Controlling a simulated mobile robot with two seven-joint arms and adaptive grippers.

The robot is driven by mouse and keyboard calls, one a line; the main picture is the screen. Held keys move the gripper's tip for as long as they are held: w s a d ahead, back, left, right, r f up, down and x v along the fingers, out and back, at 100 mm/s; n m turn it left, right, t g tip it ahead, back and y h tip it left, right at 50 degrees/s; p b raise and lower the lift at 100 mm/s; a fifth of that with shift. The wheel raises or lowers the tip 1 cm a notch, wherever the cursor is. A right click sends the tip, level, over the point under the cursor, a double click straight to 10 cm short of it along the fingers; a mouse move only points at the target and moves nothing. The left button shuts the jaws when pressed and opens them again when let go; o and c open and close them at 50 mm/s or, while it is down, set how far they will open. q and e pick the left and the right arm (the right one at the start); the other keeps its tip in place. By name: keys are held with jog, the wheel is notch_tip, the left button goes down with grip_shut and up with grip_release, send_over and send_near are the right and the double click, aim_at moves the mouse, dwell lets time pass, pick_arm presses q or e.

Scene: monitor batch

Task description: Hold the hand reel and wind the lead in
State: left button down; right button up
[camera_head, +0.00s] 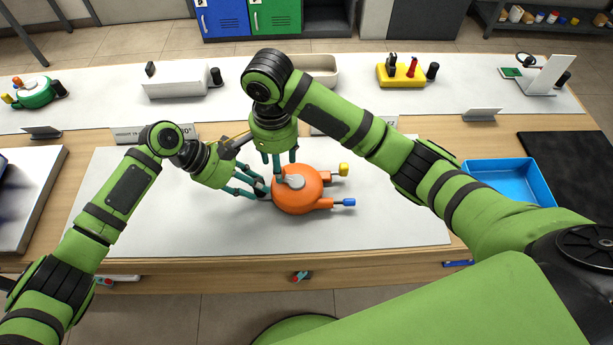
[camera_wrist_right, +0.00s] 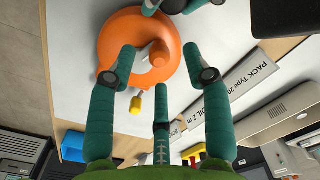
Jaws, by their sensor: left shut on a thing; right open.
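The orange hand reel (camera_head: 303,196) lies on the white mat (camera_head: 380,225), with a grey crank (camera_head: 295,181) on top. A yellow-tipped end (camera_head: 343,169) and a blue-tipped end (camera_head: 348,202) stick out on its right side. My left gripper (camera_head: 256,189) is shut on the reel's dark handle at its left side; its fingers hide most of the handle. My right gripper (camera_head: 279,166) is open, pointing down over the reel near the crank. In the right wrist view the crank (camera_wrist_right: 148,60) shows near the left finger, with no clear grip on it.
A blue tray (camera_head: 508,180) and a black mat (camera_head: 570,165) are at the right. A sign (camera_head: 157,133) stands behind the white mat. A green reel (camera_head: 35,92), a white box and a yellow block (camera_head: 405,76) line the back strip. The white mat's right part is clear.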

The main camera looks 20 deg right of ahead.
notch_tip(320, 180, up, 10)
dwell(0.3)
dwell(0.3)
jog(key=shift+c, duration=1.2)
jog(key=shift+n, duration=0.8)
notch_tip(320, 180, down, 5)
jog(key=shift+r, duration=0.15)
jog(key=shift+f, duration=3.65)
